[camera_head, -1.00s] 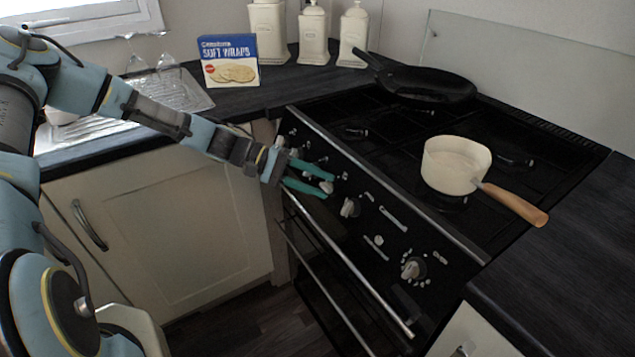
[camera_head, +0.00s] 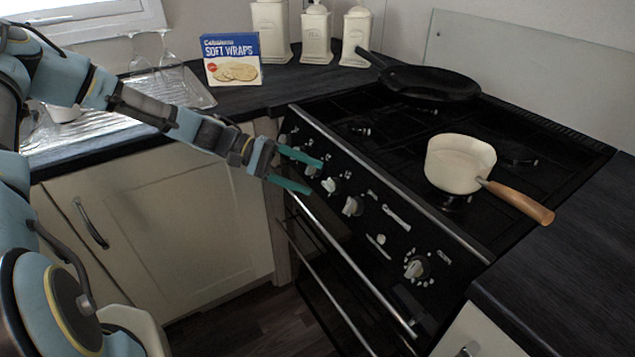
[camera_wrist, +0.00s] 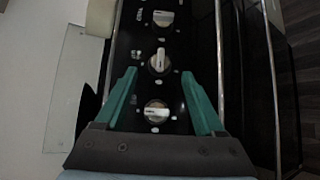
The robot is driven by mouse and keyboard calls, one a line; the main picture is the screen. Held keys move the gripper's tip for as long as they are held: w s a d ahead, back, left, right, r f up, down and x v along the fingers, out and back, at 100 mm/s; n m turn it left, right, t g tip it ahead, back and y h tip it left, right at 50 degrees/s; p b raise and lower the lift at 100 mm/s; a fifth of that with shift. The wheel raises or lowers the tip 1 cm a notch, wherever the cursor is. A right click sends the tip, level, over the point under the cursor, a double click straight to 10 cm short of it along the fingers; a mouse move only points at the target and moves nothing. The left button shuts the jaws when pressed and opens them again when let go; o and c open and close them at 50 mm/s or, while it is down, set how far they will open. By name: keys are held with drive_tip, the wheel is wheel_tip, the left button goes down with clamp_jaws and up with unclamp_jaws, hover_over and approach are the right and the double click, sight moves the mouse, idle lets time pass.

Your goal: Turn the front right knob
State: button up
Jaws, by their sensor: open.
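The black stove's front panel (camera_head: 378,222) carries a row of pale knobs. One knob (camera_head: 329,185) is just beyond my gripper's fingertips, with another knob (camera_head: 351,206) to its right and a larger knob (camera_head: 417,267) at the far right end. My gripper (camera_head: 315,178) is open and empty, its green fingers pointing at the panel. In the wrist view, a knob (camera_wrist: 158,62) shows just past the fingertips, another knob (camera_wrist: 157,111) appears between the fingers, and a third knob (camera_wrist: 162,17) is further up. Which knob is the front right one is not marked legibly.
A cream saucepan (camera_head: 459,163) with a wooden handle and a black frying pan (camera_head: 430,83) are on the hob. Oven rails (camera_head: 345,245) run below the knobs. A wraps box (camera_head: 231,60) and canisters stand on the back counter. A cupboard door (camera_head: 165,220) is at left.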

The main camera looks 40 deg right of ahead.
drive_tip(key=b+v, duration=0.1)
drive_tip(key=v, duration=0.6)
idle(0.3)
drive_tip(key=a+f+n+t+y, duration=0.1)
drive_tip(key=a+f+t+y, duration=0.15)
drive_tip(key=a, duration=0.45)
drive_tip(key=a+f+n+t+y, duration=0.1)
drive_tip(key=a+t+y, duration=0.2)
drive_tip(key=a, duration=0.4)
drive_tip(key=a+r+n+t+y, duration=0.1)
drive_tip(key=a+r+t+y, duration=0.1)
drive_tip(key=a, duration=0.8)
drive_tip(key=a+r+n+t+y, duration=0.1)
drive_tip(key=a+r+n+t, duration=0.1)
drive_tip(key=a+r+t, duration=0.3)
drive_tip(key=a+r, duration=0.2)
drive_tip(key=a, duration=0.2)
drive_tip(key=shift+s+a+y, duration=0.3)
drive_tip(key=shift+a+y, duration=0.05)
